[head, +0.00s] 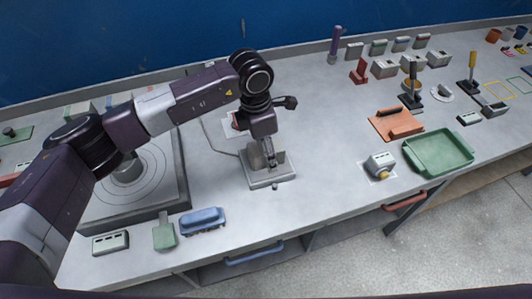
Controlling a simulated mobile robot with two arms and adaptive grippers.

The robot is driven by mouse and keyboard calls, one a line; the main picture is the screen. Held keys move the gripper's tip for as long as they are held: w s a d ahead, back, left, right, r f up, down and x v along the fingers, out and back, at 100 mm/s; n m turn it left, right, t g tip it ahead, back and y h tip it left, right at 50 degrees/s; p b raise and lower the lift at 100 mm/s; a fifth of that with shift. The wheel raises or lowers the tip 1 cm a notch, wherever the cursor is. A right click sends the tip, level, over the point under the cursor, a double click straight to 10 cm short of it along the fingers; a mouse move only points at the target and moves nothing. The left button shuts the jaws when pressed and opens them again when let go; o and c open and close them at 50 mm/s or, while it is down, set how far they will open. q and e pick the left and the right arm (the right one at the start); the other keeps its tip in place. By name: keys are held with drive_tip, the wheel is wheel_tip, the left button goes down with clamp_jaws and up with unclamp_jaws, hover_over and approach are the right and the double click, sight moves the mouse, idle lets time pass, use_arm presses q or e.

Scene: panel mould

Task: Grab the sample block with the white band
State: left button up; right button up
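My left gripper (270,160) points down over a grey block-like fixture (272,182) on the middle of the bench. Its fingers are small and partly hidden, so I cannot tell whether they are open or shut, or whether they touch anything. My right gripper is not in view. Several small blocks stand in a row at the back: a grey one (355,50), a green one (378,47) and reddish ones (401,43). They are too small for me to tell which has a white band.
A green tray (440,170) and an orange plate with a bar (398,125) lie to the right. A small grey device (380,163) stands left of the tray. A blue object (203,219) lies near the front edge. Bench surface between the fixture and orange plate is clear.

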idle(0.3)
use_arm(q)
drive_tip(key=c, duration=1.5)
drive_tip(key=shift+c, duration=0.2)
drive_tip(key=shift+r, duration=0.1)
